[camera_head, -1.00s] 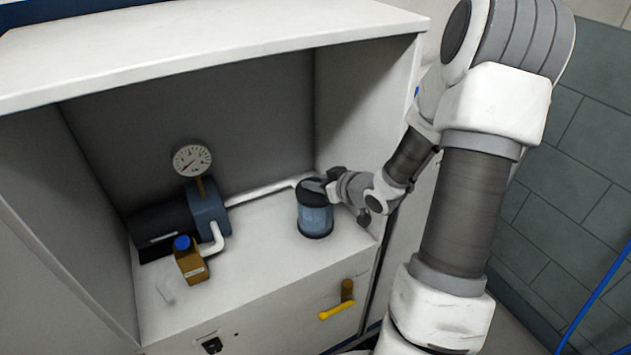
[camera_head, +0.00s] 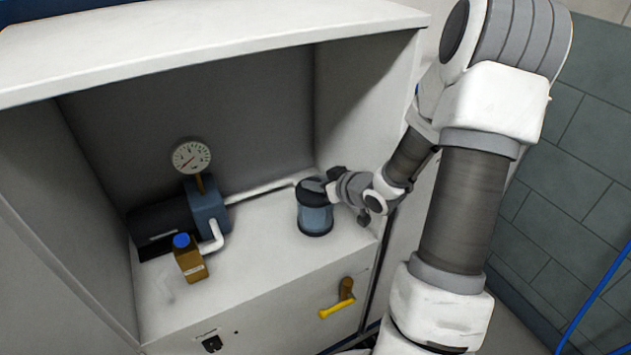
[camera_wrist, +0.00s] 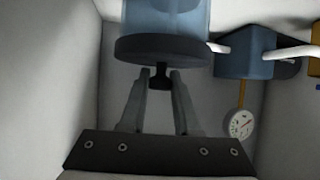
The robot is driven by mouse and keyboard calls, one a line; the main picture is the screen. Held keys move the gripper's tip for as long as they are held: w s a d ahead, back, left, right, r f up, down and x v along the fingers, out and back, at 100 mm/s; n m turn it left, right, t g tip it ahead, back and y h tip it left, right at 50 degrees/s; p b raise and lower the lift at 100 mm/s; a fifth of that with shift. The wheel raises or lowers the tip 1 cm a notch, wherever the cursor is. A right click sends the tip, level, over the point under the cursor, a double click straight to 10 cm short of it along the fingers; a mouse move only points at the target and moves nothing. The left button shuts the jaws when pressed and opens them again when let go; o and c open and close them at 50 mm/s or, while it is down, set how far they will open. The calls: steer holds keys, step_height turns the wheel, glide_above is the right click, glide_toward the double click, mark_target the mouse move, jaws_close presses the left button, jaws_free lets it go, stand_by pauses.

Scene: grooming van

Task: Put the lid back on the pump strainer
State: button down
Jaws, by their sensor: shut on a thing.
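The pump strainer (camera_head: 316,218), a clear blue cylinder with a dark base, stands upright on the cabinet floor at the right. The round dark lid (camera_head: 311,187) is at its top; in the wrist view, which looks upside down, the lid (camera_wrist: 160,48) lies across the mouth of the strainer (camera_wrist: 165,18) with no clear gap. I cannot tell whether it is fully seated. My gripper (camera_head: 332,187) reaches in from the right. In the wrist view its fingers (camera_wrist: 160,80) are shut on the lid's small dark knob (camera_wrist: 160,76).
A blue pump (camera_head: 208,208) with a pressure gauge (camera_head: 192,157) stands at the left, piped towards the strainer. A brown bottle (camera_head: 190,264) with a blue cap is in front of it. A yellow-handled valve (camera_head: 337,308) is on the front panel. The cabinet's right wall is close to my gripper.

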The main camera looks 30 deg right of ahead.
steer(key=shift+f, duration=0.25)
steer(key=c, duration=0.5)
jaws_free()
steer(key=shift+c, duration=0.2)
steer(key=v, duration=1.7)
steer(key=shift+s, duration=0.2)
steer(key=shift+d+r, duration=0.1)
